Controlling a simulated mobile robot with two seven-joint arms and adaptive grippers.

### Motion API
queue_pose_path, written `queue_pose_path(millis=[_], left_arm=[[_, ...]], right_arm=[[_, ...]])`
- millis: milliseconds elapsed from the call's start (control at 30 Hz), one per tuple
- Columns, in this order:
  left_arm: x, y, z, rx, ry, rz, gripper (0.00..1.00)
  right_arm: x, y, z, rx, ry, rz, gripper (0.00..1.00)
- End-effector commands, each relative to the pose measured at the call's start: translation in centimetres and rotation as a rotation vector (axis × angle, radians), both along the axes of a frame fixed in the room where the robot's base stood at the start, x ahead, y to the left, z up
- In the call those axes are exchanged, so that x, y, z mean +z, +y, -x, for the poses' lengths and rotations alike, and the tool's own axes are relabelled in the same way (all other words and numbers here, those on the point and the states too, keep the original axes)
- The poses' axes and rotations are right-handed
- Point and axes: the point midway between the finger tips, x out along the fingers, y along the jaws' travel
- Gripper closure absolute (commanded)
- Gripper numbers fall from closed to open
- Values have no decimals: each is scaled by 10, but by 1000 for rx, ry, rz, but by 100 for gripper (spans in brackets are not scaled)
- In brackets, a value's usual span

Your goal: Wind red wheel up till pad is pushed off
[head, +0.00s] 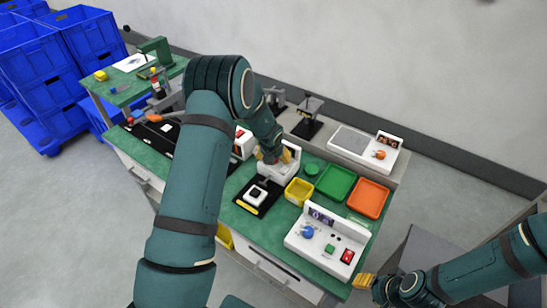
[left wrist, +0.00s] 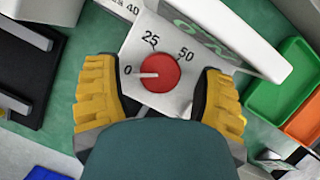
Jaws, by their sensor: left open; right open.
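The red wheel (left wrist: 159,72) sits on a light grey panel marked 0, 25 and 50 in the left wrist view. Its white pointer line points left, towards 0. My left gripper (left wrist: 161,82) is open, with one yellow finger on each side of the wheel and gaps between. In the head view my left gripper (head: 284,155) reaches down at the back of the bench, and I cannot make out the wheel there. I cannot tell which thing is the pad. My right gripper (head: 362,282) is open and empty, beyond the bench's front right corner.
A yellow bin (head: 298,192), a green tray (head: 336,182) and an orange tray (head: 369,198) lie right of my left gripper. A white control box (head: 327,243) stands at the front right. A black stand with a white block (head: 257,194) is in front. Blue crates (head: 50,85) stand far left.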

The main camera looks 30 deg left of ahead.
Motion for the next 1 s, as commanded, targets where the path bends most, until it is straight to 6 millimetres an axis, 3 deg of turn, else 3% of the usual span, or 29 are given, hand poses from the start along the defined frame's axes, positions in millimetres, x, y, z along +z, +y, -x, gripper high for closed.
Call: queue_pose_path(millis=[333,500,533,1000], left_arm=[[-2,1,-1,0,-1,0,32],[-2,0,-1,0,0,0,92],[-2,0,-1,0,0,0,99],[0,2,0,-86,1,1,100]], right_arm=[[0,0,0,0,0,0,53],[0,0,0,0,0,0,53],[0,0,0,0,0,0,53],[15,0,0,0,-1,-3,53]])
